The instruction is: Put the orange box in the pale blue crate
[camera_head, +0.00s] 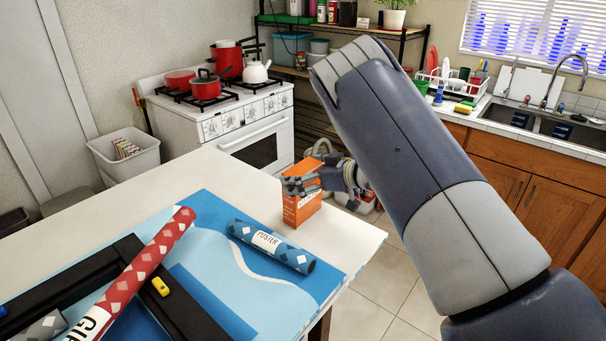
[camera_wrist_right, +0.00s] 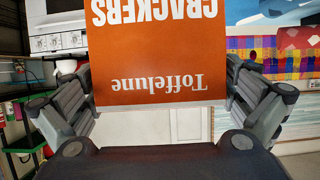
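The orange box (camera_head: 301,209), a cracker carton, is upright at the right end of the white table. Its printed face fills the upper middle of the right wrist view (camera_wrist_right: 158,60), with the lettering upside down. My right gripper (camera_head: 303,184) is at the upper part of the box. In the wrist view its two fingers lie against the left and right edges of the box, with no clear gap. The box's base looks to be on or very near the tabletop. My left gripper is not in view. I cannot make out a pale blue crate for certain.
A blue rolled poster (camera_head: 270,246) lies left of the box, and a red one (camera_head: 146,263) lies across a black frame (camera_head: 187,312). A white stove (camera_head: 229,118) with red pots stands behind. A whitish bin (camera_head: 118,160) is at left. Floor shows right of the table.

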